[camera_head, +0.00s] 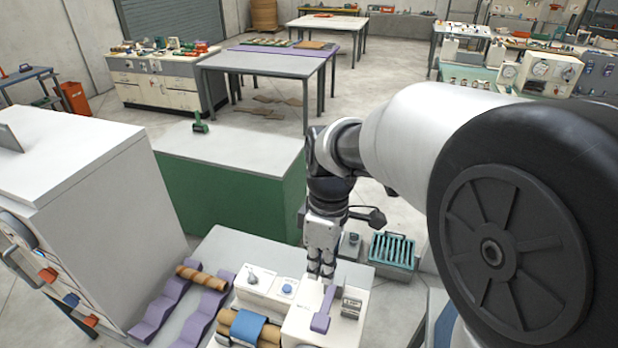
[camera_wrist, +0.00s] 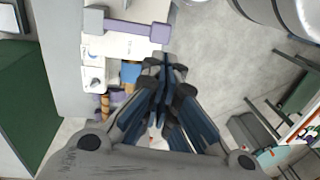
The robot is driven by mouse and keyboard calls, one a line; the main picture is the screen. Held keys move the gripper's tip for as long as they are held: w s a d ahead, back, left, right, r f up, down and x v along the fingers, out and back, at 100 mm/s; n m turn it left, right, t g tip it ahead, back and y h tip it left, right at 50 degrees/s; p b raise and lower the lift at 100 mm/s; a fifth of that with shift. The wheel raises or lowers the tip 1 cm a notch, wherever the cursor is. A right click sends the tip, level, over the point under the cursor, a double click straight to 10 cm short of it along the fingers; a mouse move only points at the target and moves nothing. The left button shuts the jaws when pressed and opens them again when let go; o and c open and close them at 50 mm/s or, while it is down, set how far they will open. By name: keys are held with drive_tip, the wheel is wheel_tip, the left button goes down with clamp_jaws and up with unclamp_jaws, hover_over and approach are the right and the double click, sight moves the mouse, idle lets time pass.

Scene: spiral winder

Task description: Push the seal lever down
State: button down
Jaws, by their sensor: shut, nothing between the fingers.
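A purple lever (camera_head: 323,311), which I take to be the seal lever, stands on top of a white machine housing (camera_head: 300,325) at the bottom of the head view. In the wrist view it is a purple bar (camera_wrist: 130,28) with a grey block at its left end and a wider purple right end. My gripper (camera_head: 320,272) points down just behind the lever, its tips close to it. In the wrist view my gripper (camera_wrist: 165,65) is shut and empty, its fingertips below the lever's right end. I cannot tell whether they touch it.
Left of the lever are a white box with a knob and blue button (camera_head: 287,288), a brown roll with a blue band (camera_head: 248,326) and purple wavy racks (camera_head: 205,305). A grey device (camera_head: 351,307) is right of it. A teal slatted tray (camera_head: 392,248) stands behind right.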

sight(313, 320)
drive_tip(key=shift+w+a+r+n, duration=0.15)
drive_tip(key=shift+w+a+n, duration=0.15)
drive_tip(key=shift+w, duration=0.2)
drive_tip(key=shift+s, duration=0.1)
drive_tip(key=f, duration=0.4)
drive_tip(key=s+f, duration=0.1)
drive_tip(key=f, duration=0.8)
drive_tip(key=shift+s+a+f, duration=0.25)
drive_tip(key=shift+s+f, duration=0.05)
drive_tip(key=shift+f, duration=0.1)
drive_tip(key=shift+f, duration=0.1)
drive_tip(key=f+b, duration=0.2)
drive_tip(key=s+f+b, duration=0.1)
drive_tip(key=f+b, duration=0.1)
drive_tip(key=shift+s+a, duration=0.1)
drive_tip(key=shift+a, duration=0.1)
drive_tip(key=shift+s, duration=0.15)
drive_tip(key=shift+r, duration=0.1)
